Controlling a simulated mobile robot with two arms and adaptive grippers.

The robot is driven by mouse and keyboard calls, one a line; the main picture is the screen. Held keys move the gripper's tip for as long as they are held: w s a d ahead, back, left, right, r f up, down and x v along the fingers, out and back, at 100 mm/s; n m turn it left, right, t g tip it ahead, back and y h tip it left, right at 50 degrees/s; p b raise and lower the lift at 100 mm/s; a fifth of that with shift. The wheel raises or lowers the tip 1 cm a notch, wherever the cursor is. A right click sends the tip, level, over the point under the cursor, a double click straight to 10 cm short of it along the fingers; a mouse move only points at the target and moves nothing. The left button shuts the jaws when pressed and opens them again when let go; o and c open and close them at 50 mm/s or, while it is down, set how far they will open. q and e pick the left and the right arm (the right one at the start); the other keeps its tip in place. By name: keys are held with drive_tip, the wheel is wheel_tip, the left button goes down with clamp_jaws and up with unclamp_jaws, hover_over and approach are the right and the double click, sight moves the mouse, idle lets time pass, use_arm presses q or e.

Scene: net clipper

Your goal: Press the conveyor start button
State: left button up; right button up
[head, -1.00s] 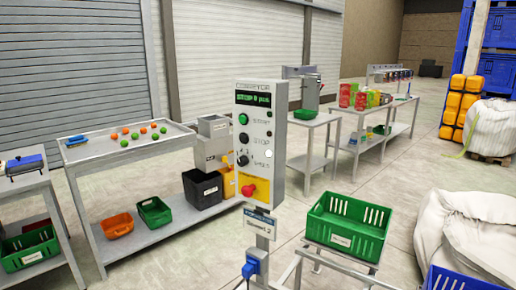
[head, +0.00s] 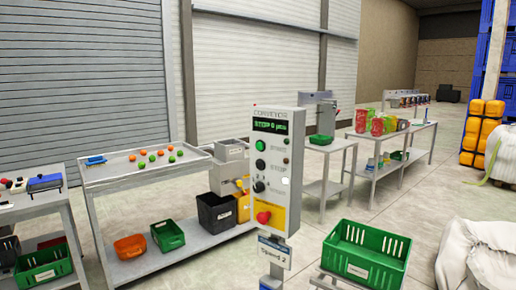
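The conveyor control box (head: 275,170) stands upright on a post in the middle of the head view. Its green-lit display (head: 278,125) reads STOP with a small number after it. Below the display is the green start button (head: 260,146), then a dark stop button (head: 259,165) and a black knob (head: 258,186). A red emergency button (head: 263,217) sits on a yellow panel near the bottom. The small labels beside the buttons are blurred. Neither of my grippers shows in the head view.
A table with oranges and green fruit (head: 190,160) stands left of the box, with crates on its lower shelf. A green crate (head: 366,252) stands at the lower right, near white sacks (head: 476,250). More tables stand behind. Floor shows between them.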

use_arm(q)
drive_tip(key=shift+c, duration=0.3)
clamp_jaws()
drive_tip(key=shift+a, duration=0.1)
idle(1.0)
